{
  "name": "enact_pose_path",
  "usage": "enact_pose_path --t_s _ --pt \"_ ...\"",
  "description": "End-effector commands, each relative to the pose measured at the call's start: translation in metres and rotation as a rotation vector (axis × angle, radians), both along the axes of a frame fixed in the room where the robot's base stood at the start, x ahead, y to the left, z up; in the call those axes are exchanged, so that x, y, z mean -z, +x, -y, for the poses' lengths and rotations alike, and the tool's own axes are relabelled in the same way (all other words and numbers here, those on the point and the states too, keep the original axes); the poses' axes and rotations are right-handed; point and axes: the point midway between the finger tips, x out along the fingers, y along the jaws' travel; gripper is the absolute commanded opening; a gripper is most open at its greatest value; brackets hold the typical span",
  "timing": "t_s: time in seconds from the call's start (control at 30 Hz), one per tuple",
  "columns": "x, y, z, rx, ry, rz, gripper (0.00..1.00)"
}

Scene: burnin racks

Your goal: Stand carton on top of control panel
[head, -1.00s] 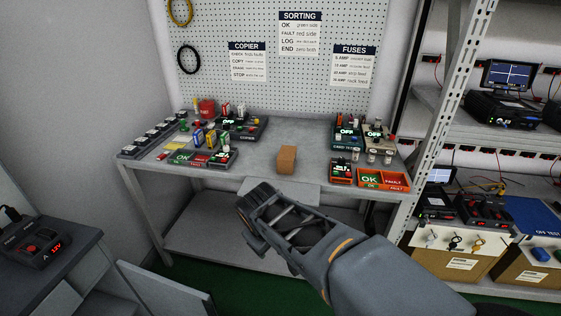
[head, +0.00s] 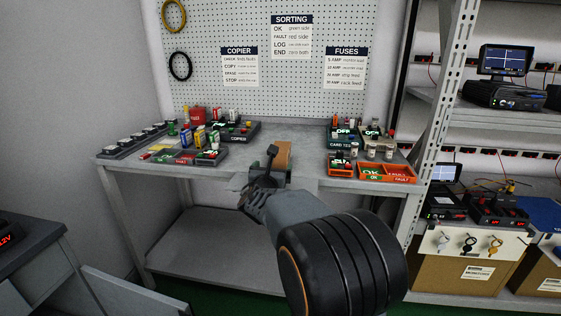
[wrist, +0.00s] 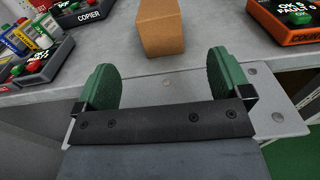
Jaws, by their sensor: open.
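The carton, a plain brown box (head: 284,153), stands on the grey workbench behind my gripper. My gripper (head: 277,166) is open at the bench's front edge. In the wrist view, its two green finger pads (wrist: 160,68) are spread apart. The carton (wrist: 161,28) is ahead between them and not gripped; its far end is cut off. No item is labelled control panel, and I cannot tell which is meant. The black copier panel (head: 243,134) is left of the carton. A dark card tester unit (head: 342,140) is to its right.
Several small coloured items and boxes crowd the left side (head: 193,152). The bench middle around the carton is clear. A metal rack upright (head: 433,130) stands right of the bench.

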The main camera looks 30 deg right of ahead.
Motion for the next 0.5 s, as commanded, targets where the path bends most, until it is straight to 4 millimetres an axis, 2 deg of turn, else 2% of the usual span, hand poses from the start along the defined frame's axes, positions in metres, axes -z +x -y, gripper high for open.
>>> enact_pose_path --t_s 0.3,0.5 --pt "0.001 0.041 0.039 -0.004 -0.013 -0.007 0.96" --pt "0.001 0.055 0.052 -0.005 -0.012 -0.006 0.96"
